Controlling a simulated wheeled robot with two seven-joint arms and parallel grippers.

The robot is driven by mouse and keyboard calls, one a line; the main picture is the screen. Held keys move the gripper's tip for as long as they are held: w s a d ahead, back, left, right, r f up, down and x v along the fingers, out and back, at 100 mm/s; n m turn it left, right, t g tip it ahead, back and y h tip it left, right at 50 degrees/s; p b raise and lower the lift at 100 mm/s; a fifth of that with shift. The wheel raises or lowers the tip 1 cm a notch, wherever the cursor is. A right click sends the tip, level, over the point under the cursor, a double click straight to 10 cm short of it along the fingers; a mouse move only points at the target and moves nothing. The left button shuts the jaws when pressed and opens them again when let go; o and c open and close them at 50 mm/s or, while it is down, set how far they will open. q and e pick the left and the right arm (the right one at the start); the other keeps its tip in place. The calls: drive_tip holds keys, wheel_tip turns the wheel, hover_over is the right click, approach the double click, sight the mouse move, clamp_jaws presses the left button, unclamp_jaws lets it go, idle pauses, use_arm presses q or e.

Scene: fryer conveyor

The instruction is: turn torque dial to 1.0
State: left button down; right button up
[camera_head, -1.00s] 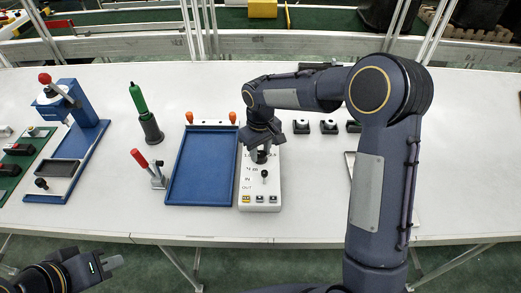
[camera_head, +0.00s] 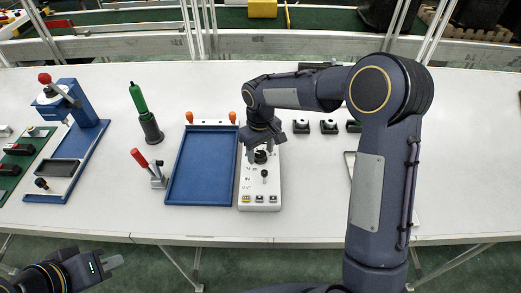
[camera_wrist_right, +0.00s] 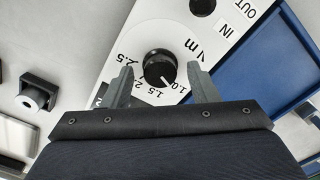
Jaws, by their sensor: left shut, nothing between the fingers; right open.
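The white control box (camera_head: 259,200) stands on the table right of the blue tray. Its black torque dial (camera_wrist_right: 157,68) shows in the right wrist view, with a white pointer line directed toward the 1.0 mark. The scale around it reads from 1.0 to 2.5. The dial also shows in the head view (camera_head: 260,157). My right gripper (camera_wrist_right: 159,74) is open, with one finger on each side of the dial. Gaps show between fingers and dial. My left gripper (camera_head: 115,262) is shut and empty, off the table's front edge at lower left.
A small black lever (camera_head: 264,174) and several buttons sit on the box's near part. The blue tray (camera_head: 201,203) with orange-tipped pegs is close on the left. A red-handled clamp (camera_head: 157,180) and a green-handled tool (camera_head: 151,133) stand farther left. Small black blocks (camera_head: 329,127) lie to the right.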

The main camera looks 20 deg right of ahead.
sight(261, 154)
wheel_tip(261, 154, up, 8)
drive_tip(key=shift+f, duration=0.15)
idle(0.6)
drive_tip(key=s+d+r+m+t+y, duration=0.1)
drive_tip(key=s+d+r+m+t, duration=0.2)
drive_tip(key=s, duration=0.7)
drive_tip(key=s+d+r+m+y, duration=0.1)
drive_tip(key=s+d+r+y, duration=0.2)
drive_tip(key=s, duration=0.6)
drive_tip(key=s+f+m+t, duration=0.2)
drive_tip(key=s+f, duration=0.1)
drive_tip(key=s, duration=0.6)
drive_tip(key=shift+t, duration=0.3)
